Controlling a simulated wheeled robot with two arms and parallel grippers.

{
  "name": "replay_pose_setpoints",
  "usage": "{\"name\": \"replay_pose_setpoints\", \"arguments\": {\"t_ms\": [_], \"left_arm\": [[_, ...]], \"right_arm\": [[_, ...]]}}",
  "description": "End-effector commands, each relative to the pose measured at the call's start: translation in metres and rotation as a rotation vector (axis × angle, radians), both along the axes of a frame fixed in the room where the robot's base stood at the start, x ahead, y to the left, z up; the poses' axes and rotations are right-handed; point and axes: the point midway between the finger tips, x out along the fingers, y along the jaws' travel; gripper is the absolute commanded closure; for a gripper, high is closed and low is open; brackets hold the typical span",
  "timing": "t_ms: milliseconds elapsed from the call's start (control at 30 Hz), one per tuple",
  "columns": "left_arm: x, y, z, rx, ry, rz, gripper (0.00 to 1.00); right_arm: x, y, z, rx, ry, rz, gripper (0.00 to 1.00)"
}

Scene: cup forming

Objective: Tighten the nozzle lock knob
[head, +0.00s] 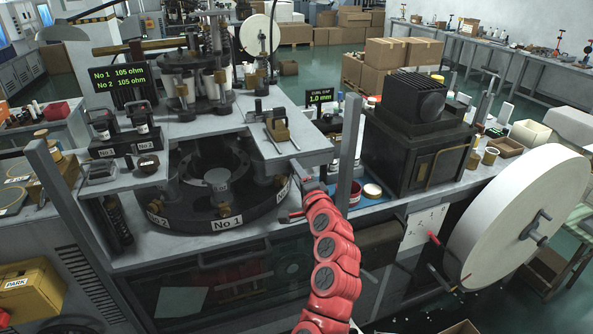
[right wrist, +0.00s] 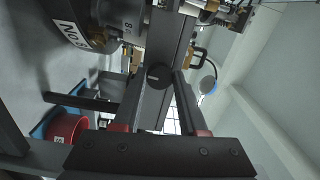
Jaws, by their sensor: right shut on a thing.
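A dark round knob (right wrist: 159,75) shows between the fingers of my right gripper (right wrist: 160,90) in the right wrist view. It sits on a grey beam of the machine. I take it to be the nozzle lock knob. The right gripper is shut on it. In the head view my red right arm rises from the bottom, and its gripper (head: 297,170) is at the front edge of the machine's upper plate (head: 308,149). There the gripper is small and the knob cannot be made out. My left gripper is not in view.
The round turntable labelled No 1 (head: 228,224) lies left of my right gripper, under the plate. A grey post (head: 348,150) stands close on its right. A red tin (head: 372,191) and a black boxy machine (head: 412,130) are farther right. A big white reel (head: 520,215) stands far right.

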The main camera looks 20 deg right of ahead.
Motion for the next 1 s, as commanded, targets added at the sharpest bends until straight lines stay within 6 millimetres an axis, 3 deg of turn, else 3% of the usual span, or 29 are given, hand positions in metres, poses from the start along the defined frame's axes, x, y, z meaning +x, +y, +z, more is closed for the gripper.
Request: {"name": "replay_pose_setpoints", "arguments": {"t_ms": [400, 1000], "left_arm": [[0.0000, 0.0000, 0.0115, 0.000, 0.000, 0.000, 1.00], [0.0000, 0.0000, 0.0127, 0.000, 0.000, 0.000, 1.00]], "right_arm": [[0.0001, 0.0002, 0.0004, 0.223, 0.010, 0.001, 1.00], [0.0001, -0.0001, -0.0005, 0.265, 0.011, 0.000, 1.00]]}}
